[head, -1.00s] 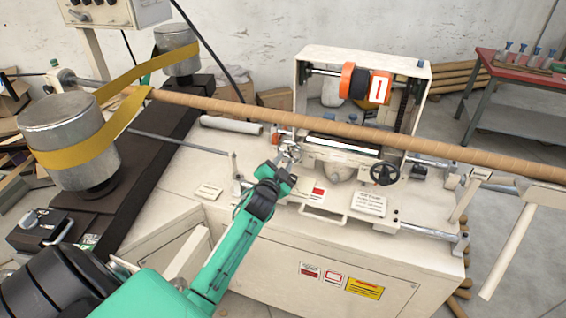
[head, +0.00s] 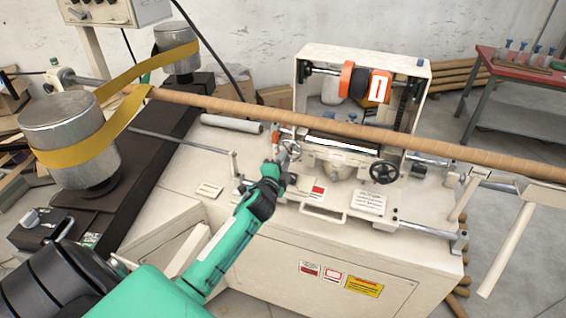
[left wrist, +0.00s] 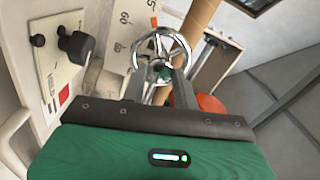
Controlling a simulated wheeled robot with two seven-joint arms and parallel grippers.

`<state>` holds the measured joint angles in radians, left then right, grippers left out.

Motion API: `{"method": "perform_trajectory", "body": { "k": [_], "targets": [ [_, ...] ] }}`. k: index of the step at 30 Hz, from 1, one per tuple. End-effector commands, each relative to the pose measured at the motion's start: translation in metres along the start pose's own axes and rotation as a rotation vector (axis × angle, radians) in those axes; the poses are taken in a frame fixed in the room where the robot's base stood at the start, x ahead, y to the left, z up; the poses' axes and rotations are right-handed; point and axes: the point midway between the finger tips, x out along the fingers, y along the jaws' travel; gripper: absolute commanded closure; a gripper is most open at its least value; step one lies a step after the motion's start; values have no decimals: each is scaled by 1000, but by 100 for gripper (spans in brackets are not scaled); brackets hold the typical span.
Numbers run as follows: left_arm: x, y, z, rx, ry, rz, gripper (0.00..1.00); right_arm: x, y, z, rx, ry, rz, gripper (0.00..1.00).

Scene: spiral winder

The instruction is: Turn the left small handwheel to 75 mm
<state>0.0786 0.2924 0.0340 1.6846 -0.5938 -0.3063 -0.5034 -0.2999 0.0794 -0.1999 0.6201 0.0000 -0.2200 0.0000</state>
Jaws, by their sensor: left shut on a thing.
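The left small handwheel (head: 293,148) is a silver spoked wheel on the front of the cream machine, left of its middle. In the left wrist view the handwheel (left wrist: 178,39) shows its rim and hub close ahead of my left gripper (left wrist: 163,76). My left gripper also shows in the head view (head: 283,157), at the handwheel and partly covering it. Its two fingers are shut on the handwheel near the hub. Beside the wheel, a pale scale (left wrist: 122,20) carries printed numbers, one reading 60; the pointer position cannot be made out. My right gripper is out of view.
A black handwheel (head: 384,174) sits to the right on the machine. A long brown tube (head: 450,150) runs across above the work area. A black knob (left wrist: 75,46) stands close left of the fingers. A yellow belt (head: 125,110) wraps metal drums at left.

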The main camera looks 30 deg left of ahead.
Motion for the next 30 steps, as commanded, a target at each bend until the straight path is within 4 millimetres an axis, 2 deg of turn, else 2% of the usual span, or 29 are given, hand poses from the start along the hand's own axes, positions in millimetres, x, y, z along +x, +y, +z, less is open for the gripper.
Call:
{"method": "perform_trajectory", "body": {
  "k": [13,14,16,26,30],
  "targets": [
    [0,0,0,11,0,0,93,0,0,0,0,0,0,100],
    [0,0,0,11,0,0,65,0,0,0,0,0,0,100],
    [0,0,0,11,0,1,51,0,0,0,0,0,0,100],
    [-1,1,0,9,0,0,49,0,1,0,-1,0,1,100],
    [-12,2,1,10,0,2,49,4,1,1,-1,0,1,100]
  ]
}}
